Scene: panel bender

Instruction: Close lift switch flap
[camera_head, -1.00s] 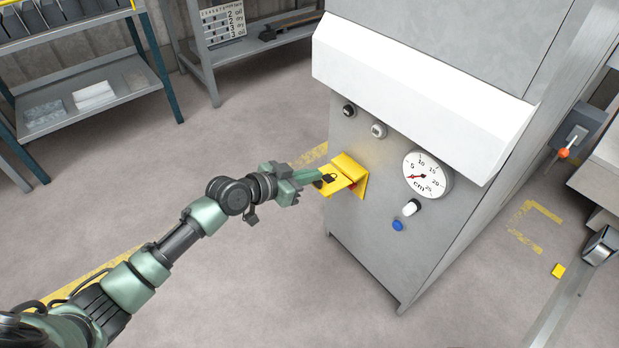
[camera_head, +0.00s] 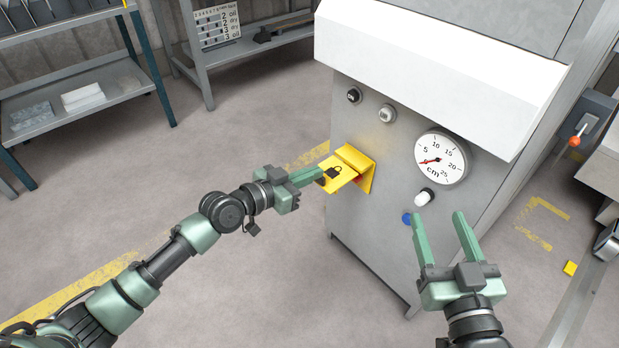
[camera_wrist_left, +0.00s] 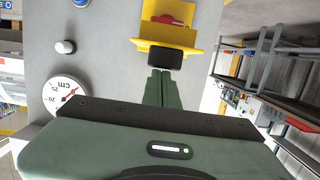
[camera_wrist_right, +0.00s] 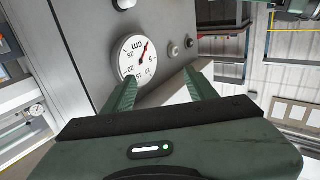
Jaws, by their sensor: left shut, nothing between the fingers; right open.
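The yellow lift switch flap (camera_head: 342,174), marked with a black padlock sign, sticks out from the yellow switch housing (camera_head: 358,158) on the grey machine front, so it stands open. A bit of red shows under it. The left wrist view shows the flap (camera_wrist_left: 180,46) edge-on, with the red switch (camera_wrist_left: 168,19) behind it. My left gripper (camera_head: 321,174) is shut and empty, its fingertips at the flap's outer edge; I cannot tell whether they touch. My right gripper (camera_head: 439,214) is open and empty, in front of the machine, below the dial.
Beside the flap are a cm dial (camera_head: 441,158), a white-tipped knob (camera_head: 424,197) and a blue button (camera_head: 407,219). Two knobs sit above it, under the machine's white hood (camera_head: 430,75). Shelving (camera_head: 75,100) stands at the back left. The floor on the left is clear.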

